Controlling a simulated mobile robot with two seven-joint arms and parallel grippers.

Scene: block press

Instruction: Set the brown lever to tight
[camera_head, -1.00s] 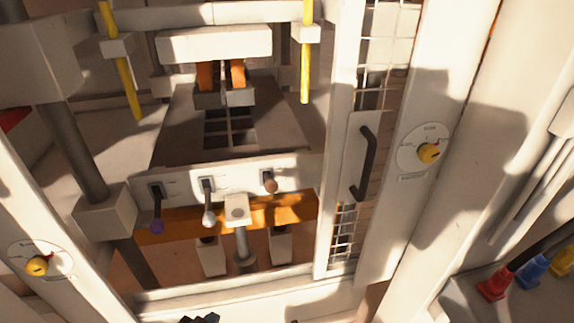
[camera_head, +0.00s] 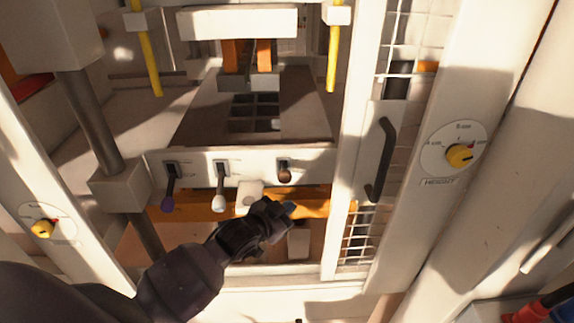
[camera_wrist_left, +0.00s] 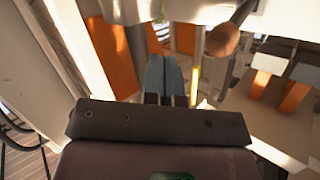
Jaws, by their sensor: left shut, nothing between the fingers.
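The brown lever (camera_head: 284,175) is the rightmost of three levers on the white front panel of the press. Its round brown knob sits close below its slot, higher than the other two knobs; its labels are too small to read. In the left wrist view the brown knob (camera_wrist_left: 222,40) is large, above and right of the fingertips. My left gripper (camera_head: 287,209) is shut and empty, just below the brown lever and apart from it. Its blue-grey fingers (camera_wrist_left: 165,78) are together in the left wrist view. My right gripper is not in view.
A white block (camera_head: 249,195) stands beside my gripper. A door with a black handle (camera_head: 381,160) is at the right, beyond it a yellow dial (camera_head: 459,155).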

